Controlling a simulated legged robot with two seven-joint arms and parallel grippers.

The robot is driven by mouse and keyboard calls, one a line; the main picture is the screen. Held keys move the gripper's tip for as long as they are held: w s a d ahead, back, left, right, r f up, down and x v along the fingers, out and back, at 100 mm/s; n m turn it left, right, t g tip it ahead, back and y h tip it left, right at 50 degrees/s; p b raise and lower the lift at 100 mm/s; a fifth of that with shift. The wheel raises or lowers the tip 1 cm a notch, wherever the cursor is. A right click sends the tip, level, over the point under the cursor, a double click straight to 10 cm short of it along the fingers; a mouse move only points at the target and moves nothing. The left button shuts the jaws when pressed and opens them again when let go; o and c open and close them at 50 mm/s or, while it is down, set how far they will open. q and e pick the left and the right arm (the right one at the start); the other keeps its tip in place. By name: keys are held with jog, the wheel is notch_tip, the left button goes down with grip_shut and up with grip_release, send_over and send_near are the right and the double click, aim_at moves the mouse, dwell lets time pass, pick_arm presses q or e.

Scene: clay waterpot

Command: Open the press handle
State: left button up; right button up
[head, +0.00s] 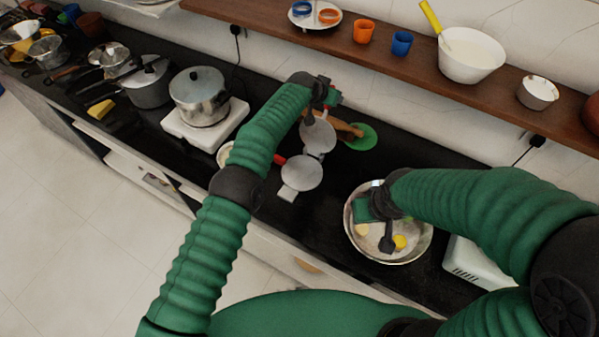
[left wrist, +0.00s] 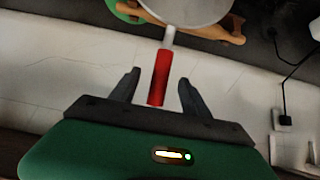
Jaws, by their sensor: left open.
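The metal press stands on the dark counter, with two round grey plates, one nearer (head: 301,172) and one farther (head: 318,136). In the left wrist view, a red handle (left wrist: 159,80) on a pale stem extends from a round plate (left wrist: 186,10). My left gripper (head: 325,94) is at the far side of the press. Its fingers are open on either side of the red handle, with gaps visible. My right gripper (head: 375,225) is over a metal bowl (head: 427,245); its finger opening is unclear.
A wooden rolling pin (head: 345,128) and green disc (head: 362,137) lie beside the press. A lidded pot (head: 200,97) stands on a white stove (head: 178,127) at left. A wooden shelf (head: 400,65) runs above, holding cups and a white bowl (head: 472,58).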

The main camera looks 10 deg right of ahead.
pick_arm(q)
jog(key=shift+s+a+r, duration=0.1)
jog(key=shift+a+r, duration=0.05)
jog(key=shift+r, duration=0.3)
jog(key=p+v, duration=0.1)
jog(key=v, duration=0.6)
jog(key=shift+s, duration=0.25)
jog(key=shift+a+f, duration=0.1)
jog(key=shift+a, duration=0.05)
jog(key=s+a+f+n+g+y, duration=0.3)
jog(key=s+a+n+y, duration=0.2)
jog(key=s+a, duration=2.2)
jog(key=s+a+f+n+g, duration=0.1)
jog(key=s+a+n, duration=0.1)
jog(key=s+a, duration=0.4)
jog(key=s, duration=0.3)
jog(key=shift+s+a+f+g, duration=0.2)
jog(key=shift+s+f+g, duration=0.05)
jog(key=shift+f+g, duration=0.15)
